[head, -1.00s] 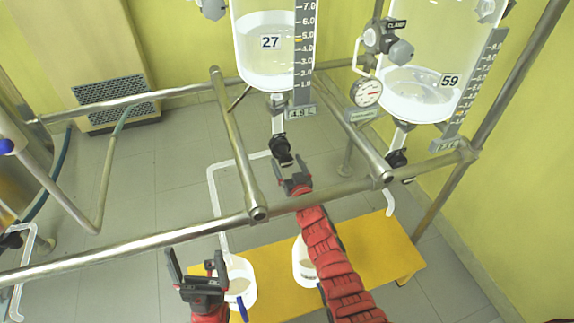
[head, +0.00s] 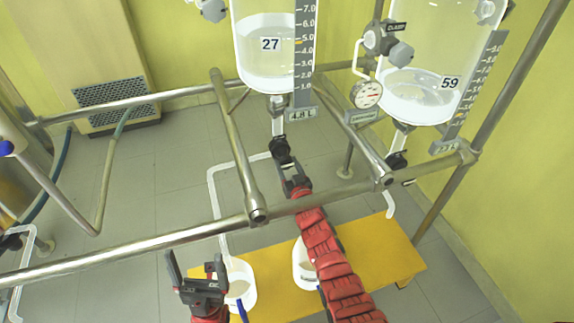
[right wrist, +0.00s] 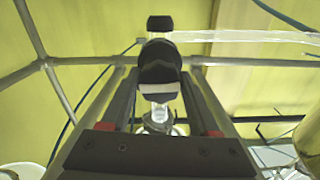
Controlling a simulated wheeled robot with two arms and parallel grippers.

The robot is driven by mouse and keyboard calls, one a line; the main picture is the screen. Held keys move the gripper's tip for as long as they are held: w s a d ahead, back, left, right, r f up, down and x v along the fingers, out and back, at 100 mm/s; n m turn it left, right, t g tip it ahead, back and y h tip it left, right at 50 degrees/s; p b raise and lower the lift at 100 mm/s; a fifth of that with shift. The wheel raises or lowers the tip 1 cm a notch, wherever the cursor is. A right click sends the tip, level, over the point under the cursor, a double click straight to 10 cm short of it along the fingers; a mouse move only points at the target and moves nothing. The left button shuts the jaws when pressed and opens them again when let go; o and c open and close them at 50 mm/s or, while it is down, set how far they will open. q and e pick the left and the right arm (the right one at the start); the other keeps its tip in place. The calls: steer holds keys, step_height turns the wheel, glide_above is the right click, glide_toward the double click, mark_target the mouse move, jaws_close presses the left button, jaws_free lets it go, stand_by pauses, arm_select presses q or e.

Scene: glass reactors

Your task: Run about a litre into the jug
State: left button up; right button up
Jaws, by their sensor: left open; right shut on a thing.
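Reactor 27 (head: 262,70) holds pale clear liquid, and its plate reads 4.8 L (head: 300,114). Below it is an outlet valve with a black knob (head: 281,148). My right gripper (head: 291,177) is shut on this knob, which also shows between the fingers in the right wrist view (right wrist: 160,66). A clear tube (head: 213,195) runs left from the valve and down to a white jug (head: 241,294) with a blue handle. A second white jug (head: 303,272) is partly hidden by my right arm. My left gripper (head: 196,267) is open and empty, beside the first jug.
Both jugs stand on a yellow bench (head: 375,260). Reactor 59 (head: 425,90) hangs at right with its own valve (head: 397,160) and a pressure gauge (head: 368,94). Steel rails (head: 130,245) cross in front of the reactors.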

steer(key=shift+d+f+n+b, duration=0.1)
steer(key=shift+n+b, duration=0.7)
steer(key=shift+n, duration=2)
steer(key=o, duration=1.4)
steer(key=shift+s+d, duration=0.15)
steer(key=shift+s, duration=0.45)
steer(key=p+v, duration=0.2)
steer(key=v, duration=1.4)
steer(key=shift+s+p, duration=0.1)
steer(key=shift+p, duration=0.2)
